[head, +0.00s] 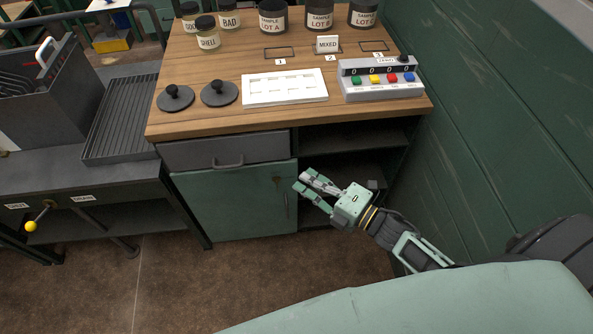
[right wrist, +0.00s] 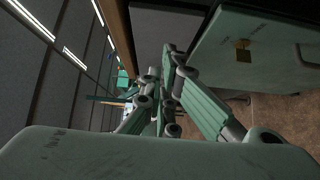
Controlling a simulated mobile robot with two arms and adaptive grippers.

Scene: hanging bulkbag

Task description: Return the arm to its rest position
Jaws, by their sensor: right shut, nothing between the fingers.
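My right gripper (head: 308,190) is in the head view, in front of the green cabinet below the wooden bench. Its arm comes in from the lower right. Its fingers point left toward the cabinet door and hold nothing. The right wrist view shows the fingers (right wrist: 168,95) close together, with the cabinet door at the upper right. I cannot tell from these views whether the gripper touches the door. My left gripper is in neither view.
The wooden bench (head: 235,65) carries jars, two black lids, a white tray (head: 284,88) and a button box (head: 380,79). The green cabinet door (head: 235,203) and grey drawer (head: 225,150) are shut. An open shelf is beside them. A green wall (head: 500,110) stands right. Brown floor is clear.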

